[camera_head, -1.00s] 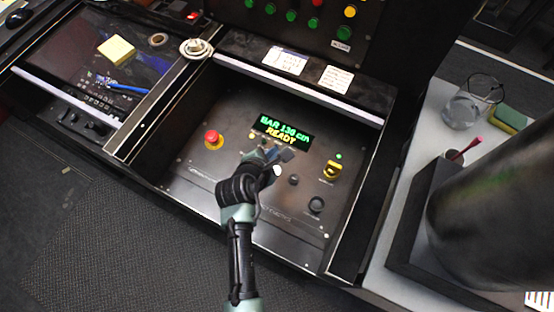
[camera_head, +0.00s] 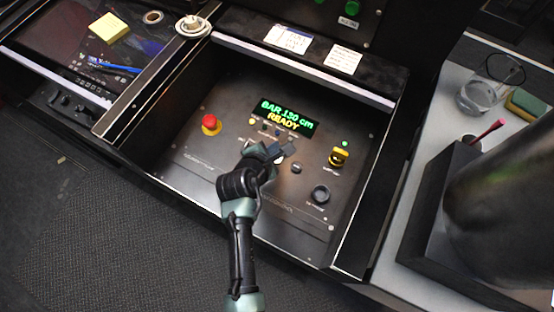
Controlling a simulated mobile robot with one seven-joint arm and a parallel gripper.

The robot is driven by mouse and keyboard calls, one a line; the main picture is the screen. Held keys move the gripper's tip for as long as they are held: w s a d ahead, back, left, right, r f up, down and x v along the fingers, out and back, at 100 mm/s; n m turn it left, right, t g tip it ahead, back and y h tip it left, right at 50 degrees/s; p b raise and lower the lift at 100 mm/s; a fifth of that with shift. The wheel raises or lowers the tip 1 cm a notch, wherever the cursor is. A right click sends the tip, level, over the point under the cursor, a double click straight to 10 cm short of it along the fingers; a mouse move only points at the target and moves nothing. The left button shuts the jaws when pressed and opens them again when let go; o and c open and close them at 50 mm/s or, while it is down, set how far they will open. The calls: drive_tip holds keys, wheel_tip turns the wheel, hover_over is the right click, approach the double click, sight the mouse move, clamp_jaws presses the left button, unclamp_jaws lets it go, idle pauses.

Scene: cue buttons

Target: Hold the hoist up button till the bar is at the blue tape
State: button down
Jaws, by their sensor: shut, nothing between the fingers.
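The control panel (camera_head: 203,166) lies in a recessed console. Its display (camera_head: 287,116) reads "BAR 130 cm" in green and "READY" in yellow. My gripper (camera_head: 281,151) is shut and empty, above the middle of the panel just below the display. A pale button (camera_head: 280,160) shows partly beside the fingertips; I cannot tell whether they touch it. The labels are too small to read, so I cannot tell which button is hoist up. The bar and the blue tape are not in view.
A red mushroom button (camera_head: 210,124) sits at the panel's left, and a yellow switch (camera_head: 339,157) under a green light at its right. Raised side walls border the panel. A glass (camera_head: 478,95) and a large dark cylinder (camera_head: 510,215) stand at the right.

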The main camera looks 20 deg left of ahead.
drive_tip(key=shift+f+b, duration=0.7)
drive_tip(key=shift+f, duration=1)
drive_tip(key=shift+f, duration=0.15)
idle(0.6)
drive_tip(key=shift+f, duration=0.25)
